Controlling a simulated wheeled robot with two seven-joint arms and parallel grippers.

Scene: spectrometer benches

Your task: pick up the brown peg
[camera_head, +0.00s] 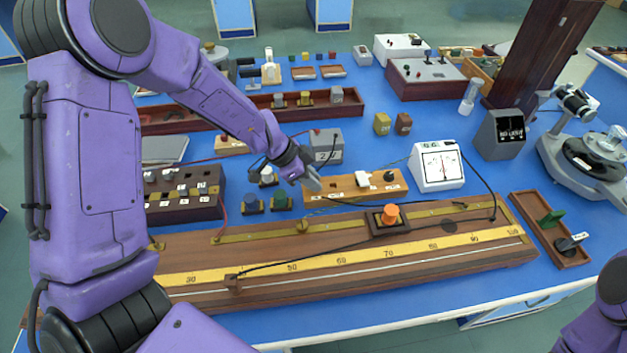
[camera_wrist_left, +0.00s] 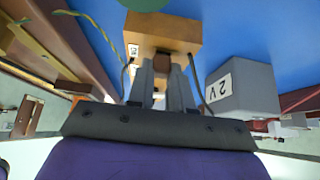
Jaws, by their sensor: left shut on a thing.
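The brown peg (camera_wrist_left: 162,62) shows in the left wrist view between the two grey fingers of my left gripper (camera_wrist_left: 163,72), which is shut on it. Behind the peg is a small light wooden block (camera_wrist_left: 180,32) with a white label. I cannot tell whether the peg touches the block. In the head view my left gripper (camera_head: 311,181) points down at the left end of a wooden key block (camera_head: 345,190), and the peg is hidden there. My right gripper is not in view.
A grey 2V box (camera_head: 326,147) stands close behind the left gripper; it also shows in the left wrist view (camera_wrist_left: 245,88). A long wooden metre bridge (camera_head: 350,262) with an orange knob (camera_head: 390,213) lies in front. A white meter (camera_head: 437,166) stands to the right. Thin wires cross nearby.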

